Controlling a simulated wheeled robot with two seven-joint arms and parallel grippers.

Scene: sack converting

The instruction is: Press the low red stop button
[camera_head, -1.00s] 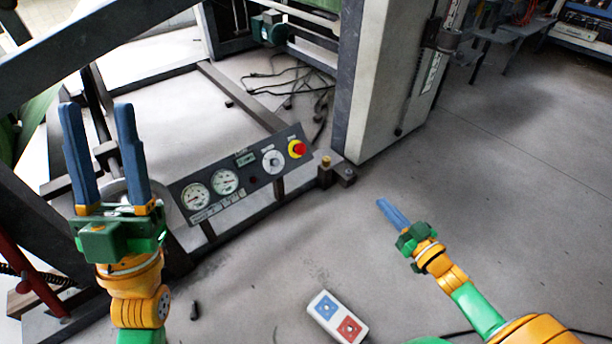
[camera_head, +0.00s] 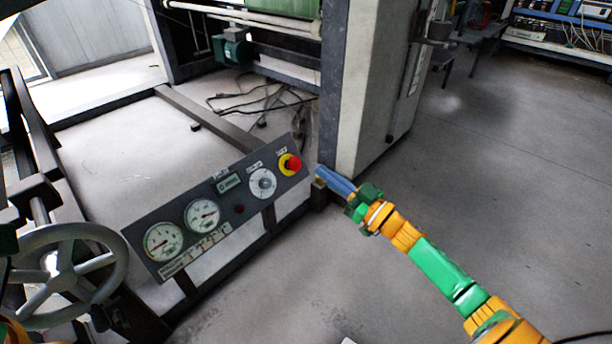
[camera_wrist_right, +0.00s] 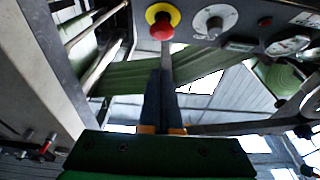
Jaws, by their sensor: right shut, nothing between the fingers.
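The red stop button (camera_head: 294,164) is a red mushroom head on a yellow ring at the right end of a dark tilted control panel (camera_head: 226,219). My right gripper (camera_head: 320,172) is shut and empty, its blue fingers pointing left, with the tips just right of the panel's end and apart from the button in the picture. In the right wrist view the red stop button (camera_wrist_right: 161,28) shows at top centre, beyond the tips of the right gripper (camera_wrist_right: 160,74). My left gripper's fingers are out of view.
The panel also holds a white dial (camera_head: 263,183), two gauges and a small dark red button (camera_head: 239,209). A pale machine column (camera_head: 372,95) stands behind my right gripper. A grey handwheel (camera_head: 110,240) is at the left. Floor at the right is clear.

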